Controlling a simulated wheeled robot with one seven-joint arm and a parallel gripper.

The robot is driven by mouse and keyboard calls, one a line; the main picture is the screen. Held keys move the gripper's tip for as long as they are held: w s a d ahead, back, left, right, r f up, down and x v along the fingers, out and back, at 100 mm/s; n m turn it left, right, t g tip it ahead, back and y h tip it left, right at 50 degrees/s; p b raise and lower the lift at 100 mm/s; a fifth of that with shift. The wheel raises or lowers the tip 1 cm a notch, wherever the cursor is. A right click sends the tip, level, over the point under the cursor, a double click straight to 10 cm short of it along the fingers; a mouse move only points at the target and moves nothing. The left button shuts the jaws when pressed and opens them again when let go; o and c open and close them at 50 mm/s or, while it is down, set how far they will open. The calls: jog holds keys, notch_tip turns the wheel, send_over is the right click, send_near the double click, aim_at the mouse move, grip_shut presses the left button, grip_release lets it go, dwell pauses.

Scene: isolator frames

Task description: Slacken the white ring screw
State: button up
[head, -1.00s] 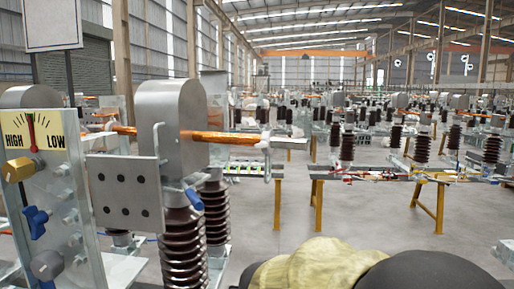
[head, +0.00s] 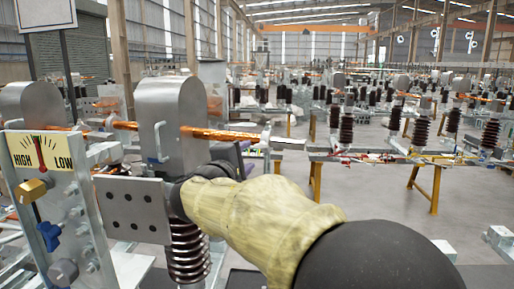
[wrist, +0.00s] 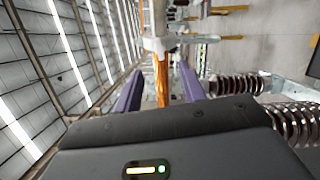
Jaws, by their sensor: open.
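A whitish fitting with a ring-like end (head: 265,136) sits at the end of the copper rod (head: 218,133); I take it for the white ring screw, though it is small here. In the wrist view, the pale fitting (wrist: 158,44) is at the top centre, beyond the fingertips. The copper rod (wrist: 161,80) runs up to it between the fingers in the picture. My gripper (wrist: 158,78) is open, its two purple fingers apart with nothing gripped. In the head view, the gripper (head: 232,155) is partly hidden behind my tan-sleeved arm, just below the rod.
A grey rounded housing (head: 168,115) and drilled plate (head: 132,207) stand left of my arm. A HIGH/LOW gauge panel (head: 40,152) with brass and blue knobs is at far left. Brown ribbed insulators (head: 188,252) stand below. Yellow-legged benches (head: 433,190) are behind; floor lies between.

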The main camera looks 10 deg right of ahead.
aim_at(258, 147)
jog(key=p+x, duration=0.4)
jog(key=x, duration=0.2)
jog(key=shift+w+d+r, duration=0.15)
jog(key=shift+w, duration=0.1)
jog(key=shift+w+d, duration=0.25)
jog(key=shift+w, duration=0.15)
jog(key=shift+c, duration=0.4)
grip_shut()
